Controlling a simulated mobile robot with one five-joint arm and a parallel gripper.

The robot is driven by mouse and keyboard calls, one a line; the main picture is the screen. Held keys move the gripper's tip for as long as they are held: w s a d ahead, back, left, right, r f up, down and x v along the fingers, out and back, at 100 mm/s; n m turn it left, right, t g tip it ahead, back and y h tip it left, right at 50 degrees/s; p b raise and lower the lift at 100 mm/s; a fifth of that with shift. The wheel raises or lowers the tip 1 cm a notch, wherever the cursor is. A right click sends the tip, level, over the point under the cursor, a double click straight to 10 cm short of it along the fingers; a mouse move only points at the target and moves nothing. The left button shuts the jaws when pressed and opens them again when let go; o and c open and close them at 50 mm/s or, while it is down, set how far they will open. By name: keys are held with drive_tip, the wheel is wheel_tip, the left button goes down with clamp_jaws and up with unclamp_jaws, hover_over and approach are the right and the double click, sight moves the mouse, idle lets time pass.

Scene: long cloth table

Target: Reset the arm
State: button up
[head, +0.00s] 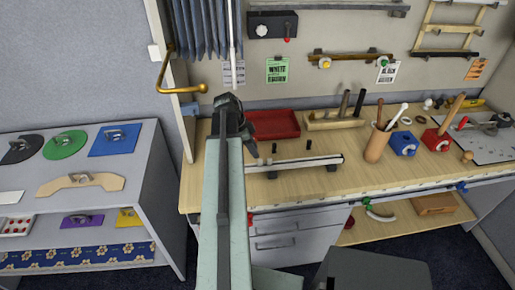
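My arm rises from the bottom of the head view, pale green with a dark strip, and reaches over the left part of the workbench (205,176). My gripper (250,152) is at its dark far end, small and partly hidden by the arm. I cannot make out whether its fingers are open or shut, and I see nothing clearly held in it. A red tray (275,124) lies on the bench just behind and to the right of the arm's end. A long rail (305,161) lies to the right of it.
A grey shelf unit (165,185) stands left. A brass hook (170,70) juts out near the arm. A dark stool-like block (375,270) is in front.

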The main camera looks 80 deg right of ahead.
drive_tip(key=shift+w+r, duration=0.2)
drive_tip(key=shift+r, duration=0.05)
idle(0.5)
drive_tip(key=w+a+f+n+h+b, duration=0.15)
drive_tip(key=w+a, duration=0.25)
drive_tip(key=w, duration=0.6)
drive_tip(key=w+a+r+n, duration=0.15)
drive_tip(key=w+a, duration=0.25)
drive_tip(key=w, duration=0.5)
drive_tip(key=w+a+f+n+t, duration=0.2)
drive_tip(key=w+a+n, duration=0.4)
drive_tip(key=w+a, duration=1)
drive_tip(key=w+a+f+n+t, duration=0.1)
drive_tip(key=w+a+n, duration=0.25)
drive_tip(key=a, duration=0.65)
drive_tip(key=w+a+f+n+t, duration=0.1)
drive_tip(key=w+a+n, duration=0.25)
drive_tip(key=a, duration=0.55)
drive_tip(key=s+a+n+y+b, duration=0.1)
drive_tip(key=a+n+y, duration=0.2)
drive_tip(key=a+n, duration=1.2)
drive_tip(key=a, duration=0.3)
drive_tip(key=shift+s+a+f+n, duration=0.15)
drive_tip(key=shift+a+f+n, duration=0.05)
drive_tip(key=shift+n, duration=0.1)
